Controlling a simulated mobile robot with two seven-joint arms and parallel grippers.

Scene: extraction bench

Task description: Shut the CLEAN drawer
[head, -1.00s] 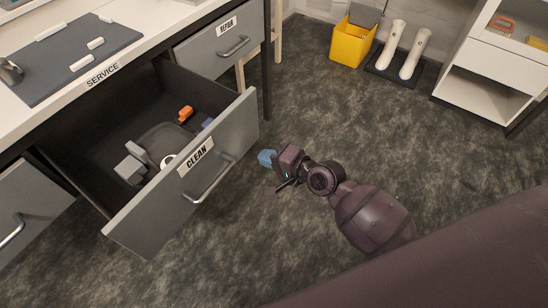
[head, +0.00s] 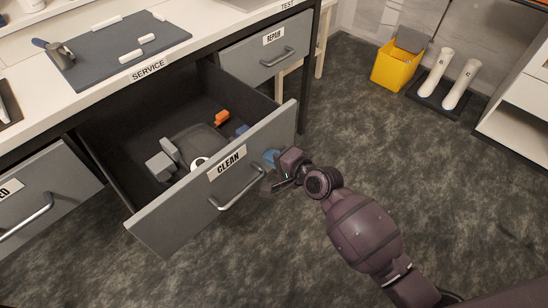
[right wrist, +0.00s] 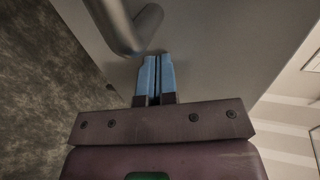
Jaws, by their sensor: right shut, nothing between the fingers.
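The CLEAN drawer (head: 178,222) is a grey-fronted drawer, pulled well out below the bench top. Its label (head: 227,162) and bar handle (head: 237,190) are on the front. My right gripper (head: 270,156) is at the right part of the drawer front, just beside the handle's right end. In the right wrist view its blue fingers (right wrist: 155,78) are together and empty, pointing at the grey front, with the handle (right wrist: 125,25) just ahead to the left. I cannot tell whether the fingertips touch the front. My left gripper is not in view.
Inside the drawer are grey blocks (head: 160,166), an orange item (head: 221,117) and a white round item. The REPAIR drawer (head: 266,52) is shut. Another drawer (head: 40,200) is at the left.

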